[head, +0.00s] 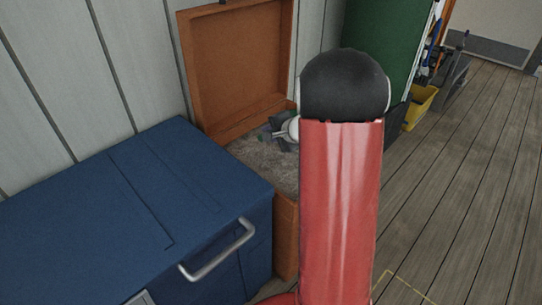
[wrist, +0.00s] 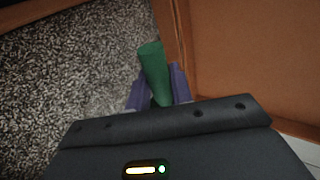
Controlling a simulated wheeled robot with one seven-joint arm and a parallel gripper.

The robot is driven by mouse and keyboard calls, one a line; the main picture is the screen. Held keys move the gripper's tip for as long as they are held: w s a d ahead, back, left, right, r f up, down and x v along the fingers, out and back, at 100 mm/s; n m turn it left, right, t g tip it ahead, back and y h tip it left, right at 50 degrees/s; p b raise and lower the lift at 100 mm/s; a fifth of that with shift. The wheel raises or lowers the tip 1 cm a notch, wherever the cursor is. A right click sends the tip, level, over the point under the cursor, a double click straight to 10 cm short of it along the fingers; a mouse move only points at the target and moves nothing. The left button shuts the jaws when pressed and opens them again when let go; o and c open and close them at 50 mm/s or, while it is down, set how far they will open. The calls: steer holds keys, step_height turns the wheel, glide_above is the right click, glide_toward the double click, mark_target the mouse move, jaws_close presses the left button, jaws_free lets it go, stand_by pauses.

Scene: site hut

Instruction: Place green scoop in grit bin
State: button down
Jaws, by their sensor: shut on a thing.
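The grit bin (head: 286,232) is an orange-brown box with its lid (head: 238,62) standing open against the wall. Speckled grey grit (head: 262,160) fills it and also shows at the left of the wrist view (wrist: 65,75). In the wrist view the green scoop (wrist: 153,62) is held between the purple fingers of my gripper (wrist: 156,85), which is shut on it. The scoop appears over the grit, close to an orange-brown bin panel (wrist: 240,55). Whether it touches the grit I cannot tell.
A blue cabinet (head: 120,195) with a metal handle stands left of the bin. A dark green cabinet (head: 385,45) stands behind my arm. A yellow bucket (head: 420,107) is at the back right. Plank floor (head: 470,200) on the right is clear.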

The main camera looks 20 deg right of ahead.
step_height(320, 180, down, 8)
steer(key=shift+f+b, duration=0.1)
steer(key=shift+b, duration=0.2)
steer(key=shift+f, duration=0.15)
steer(key=c, duration=1.2)
jaws_free()
steer(key=shift+c, duration=0.2)
steer(key=shift+r, duration=0.25)
steer(key=v, duration=1.2)
steer(key=shift+f, duration=0.1)
